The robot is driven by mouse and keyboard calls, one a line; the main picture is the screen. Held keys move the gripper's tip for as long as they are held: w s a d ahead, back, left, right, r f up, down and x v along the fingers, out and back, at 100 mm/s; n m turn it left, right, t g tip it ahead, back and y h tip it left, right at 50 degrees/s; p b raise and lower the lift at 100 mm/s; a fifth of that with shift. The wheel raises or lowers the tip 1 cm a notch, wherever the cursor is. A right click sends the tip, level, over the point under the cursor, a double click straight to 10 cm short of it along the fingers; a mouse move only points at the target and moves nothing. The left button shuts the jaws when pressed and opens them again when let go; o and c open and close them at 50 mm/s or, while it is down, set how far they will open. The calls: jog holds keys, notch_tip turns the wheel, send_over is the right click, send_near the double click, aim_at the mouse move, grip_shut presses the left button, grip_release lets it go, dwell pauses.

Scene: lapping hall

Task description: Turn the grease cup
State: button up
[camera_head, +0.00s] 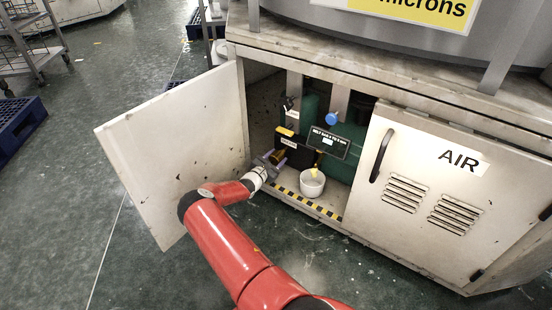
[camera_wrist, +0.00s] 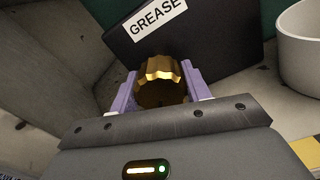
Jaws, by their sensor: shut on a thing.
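The grease cup is a brass, ridged knob (camera_wrist: 161,82) in the wrist view. It sits in front of a dark block with a white GREASE label (camera_wrist: 158,18). My gripper (camera_wrist: 160,88) has its two purple fingers on either side of the knob, shut on it. In the head view my gripper (camera_head: 270,160) reaches into the open cabinet at the end of my red arm. The knob shows there only as a small brass shape (camera_head: 278,156), partly hidden by the gripper.
A white pot (camera_head: 312,184) stands just right of my gripper on the cabinet floor, behind a yellow-black striped edge (camera_head: 307,203). The open door (camera_head: 180,150) is on the left. The closed AIR door (camera_head: 445,190) is on the right. A blue knob (camera_head: 332,119) sits higher inside.

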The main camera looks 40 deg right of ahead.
aim_at(274, 161)
jog(key=shift+m, duration=1.1)
jog(key=o, duration=1)
jog(key=shift+c, duration=0.2)
jog(key=shift+a, duration=0.1)
jog(key=p+v, duration=0.1)
jog(key=v, duration=0.6)
jog(key=shift+s+a+p, duration=0.15)
jog(key=shift+a+p, duration=0.1)
jog(key=shift+p, duration=0.05)
